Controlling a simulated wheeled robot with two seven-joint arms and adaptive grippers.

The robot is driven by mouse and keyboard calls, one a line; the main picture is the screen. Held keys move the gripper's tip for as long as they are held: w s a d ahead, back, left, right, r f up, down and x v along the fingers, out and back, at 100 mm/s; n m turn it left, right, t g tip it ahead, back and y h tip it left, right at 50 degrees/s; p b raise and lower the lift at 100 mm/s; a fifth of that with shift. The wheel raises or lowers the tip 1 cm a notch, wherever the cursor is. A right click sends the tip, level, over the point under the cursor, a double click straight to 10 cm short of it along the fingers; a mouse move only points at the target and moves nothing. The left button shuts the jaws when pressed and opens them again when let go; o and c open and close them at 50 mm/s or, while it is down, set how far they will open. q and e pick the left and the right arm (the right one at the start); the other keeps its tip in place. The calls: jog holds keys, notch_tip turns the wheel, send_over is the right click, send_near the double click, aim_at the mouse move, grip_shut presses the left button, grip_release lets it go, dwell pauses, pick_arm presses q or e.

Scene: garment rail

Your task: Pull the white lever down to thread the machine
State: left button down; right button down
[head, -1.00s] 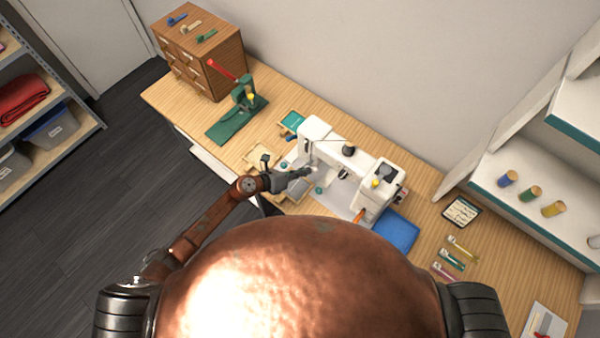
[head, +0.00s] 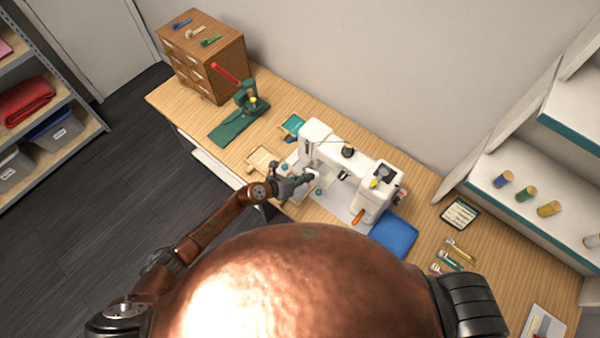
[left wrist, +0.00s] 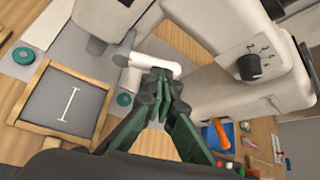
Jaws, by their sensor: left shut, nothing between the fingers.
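The white sewing machine (head: 345,165) stands on the wooden table, and part of its body fills the left wrist view (left wrist: 220,35). The white lever (left wrist: 150,65) shows in the left wrist view as a short rounded bar right at my left fingertips. My left gripper (head: 308,179) is at the machine's near left side in the head view. In the left wrist view its green and grey fingers (left wrist: 157,82) are closed together, overlapping the lever's near side; whether they touch it is unclear. My right gripper is not in view.
A framed tray (left wrist: 65,100) lies left of the fingers in the left wrist view. A blue pad (head: 394,236) lies right of the machine. A green press (head: 246,100) and wooden drawers (head: 205,60) stand at the far left.

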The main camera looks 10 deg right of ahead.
pick_arm(q)
jog(key=shift+s+d+f, duration=0.2)
jog(key=shift+d+f, duration=0.1)
jog(key=shift+s+d+f+b, duration=0.15)
jog(key=shift+f+b, duration=0.2)
jog(key=shift+f, duration=0.3)
dwell(0.5)
jog(key=shift+w+a+r, duration=0.35)
jog(key=shift+w+a, duration=0.2)
jog(key=shift+a, duration=0.05)
